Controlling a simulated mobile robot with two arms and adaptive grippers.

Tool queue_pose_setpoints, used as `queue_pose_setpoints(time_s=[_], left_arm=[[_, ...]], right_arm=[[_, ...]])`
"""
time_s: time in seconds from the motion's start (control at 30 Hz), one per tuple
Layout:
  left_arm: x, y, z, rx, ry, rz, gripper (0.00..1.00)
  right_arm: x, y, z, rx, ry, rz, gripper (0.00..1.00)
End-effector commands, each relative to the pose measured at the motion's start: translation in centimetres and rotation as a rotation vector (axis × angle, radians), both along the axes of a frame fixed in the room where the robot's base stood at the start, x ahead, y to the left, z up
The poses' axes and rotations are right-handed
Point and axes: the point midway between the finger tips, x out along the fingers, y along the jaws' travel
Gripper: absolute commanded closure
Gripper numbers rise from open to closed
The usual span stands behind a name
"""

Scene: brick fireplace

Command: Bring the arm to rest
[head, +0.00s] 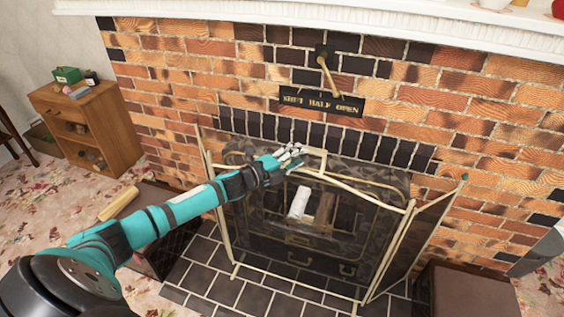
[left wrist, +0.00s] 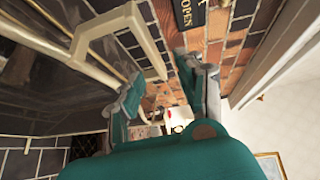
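My left arm (head: 165,222) reaches from the lower left toward the fireplace. Its left gripper (head: 291,156) is beside the top handle (head: 323,163) of the folding fire screen. In the left wrist view the two fingers (left wrist: 160,72) stand apart with a gap between them. The cream handle (left wrist: 120,22) shows ahead and partly across that gap; I cannot tell whether a finger touches it. Nothing is seen gripped. My right gripper is not in view.
The fire screen (head: 408,245) stands on dark hearth tiles (head: 205,262) before the fireplace, with pale and brown logs behind it. A damper lever (head: 326,76) and sign (head: 320,103) are above. A wooden cabinet (head: 108,128) stands left. Patterned floor (head: 30,210) is open at left.

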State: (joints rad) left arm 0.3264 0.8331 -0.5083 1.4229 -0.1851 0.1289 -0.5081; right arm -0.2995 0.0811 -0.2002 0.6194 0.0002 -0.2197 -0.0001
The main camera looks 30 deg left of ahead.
Motion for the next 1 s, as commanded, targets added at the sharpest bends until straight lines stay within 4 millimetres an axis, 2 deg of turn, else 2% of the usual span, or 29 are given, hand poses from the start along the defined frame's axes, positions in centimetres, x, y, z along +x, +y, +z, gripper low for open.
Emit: queue_pose_setpoints(time_s=[0.03, 0.1, 0.33, 0.67, 0.77, 0.87, 0.97, 1.0], left_arm=[[-1.3, 0.4, 0.0, 0.002, 0.004, -0.002, 0.63], [-2.6, 0.8, 0.1, 0.000, 0.002, -0.001, 0.63], [-5.6, 1.9, 0.7, -0.002, -0.002, -0.002, 0.63], [-6.7, 2.3, 1.1, -0.002, -0.007, -0.002, 0.63], [-6.7, 2.5, 0.4, -0.013, 0.007, 0.009, 0.63], [-7.0, 3.6, -2.4, -0.067, 0.065, 0.066, 0.63], [-8.0, 5.3, -7.9, -0.164, 0.177, 0.171, 0.63], [-8.9, 5.9, -10.6, -0.213, 0.230, 0.223, 0.63]], right_arm=[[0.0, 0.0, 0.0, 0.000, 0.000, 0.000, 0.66], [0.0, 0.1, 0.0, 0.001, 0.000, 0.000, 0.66], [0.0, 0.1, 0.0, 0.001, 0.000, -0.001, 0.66], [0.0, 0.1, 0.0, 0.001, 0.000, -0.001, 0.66], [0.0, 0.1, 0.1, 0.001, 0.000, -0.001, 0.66], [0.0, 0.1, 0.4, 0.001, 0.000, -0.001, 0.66], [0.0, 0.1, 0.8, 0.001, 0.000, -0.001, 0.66], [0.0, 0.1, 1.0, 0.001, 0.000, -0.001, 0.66]])
